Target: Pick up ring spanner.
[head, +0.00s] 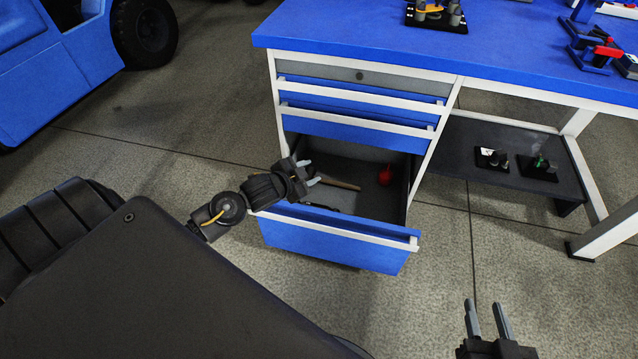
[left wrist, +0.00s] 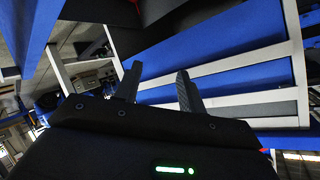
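The bottom drawer (head: 385,236) of the blue workbench is pulled open. Inside it lie a thin tan-handled tool (head: 343,184), a red object (head: 385,175) and a small dark item (head: 320,207) near the front wall. I cannot make out which, if any, is the ring spanner; part of the drawer floor is hidden by my left gripper. My left gripper (head: 311,171) is over the left part of the open drawer, with its fingers apart and nothing between them. Its fingers also show apart in the left wrist view (left wrist: 157,84). My right gripper (head: 487,303) is open and empty, right of the drawer.
The blue benchtop (head: 360,38) carries a dark fixture tray (head: 436,25) and blue-red clamps (head: 600,50). A lower shelf (head: 470,150) holds two dark bases with parts. Closed drawers (head: 350,125) stand above the open one. A blue vehicle (head: 50,75) stands at the left.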

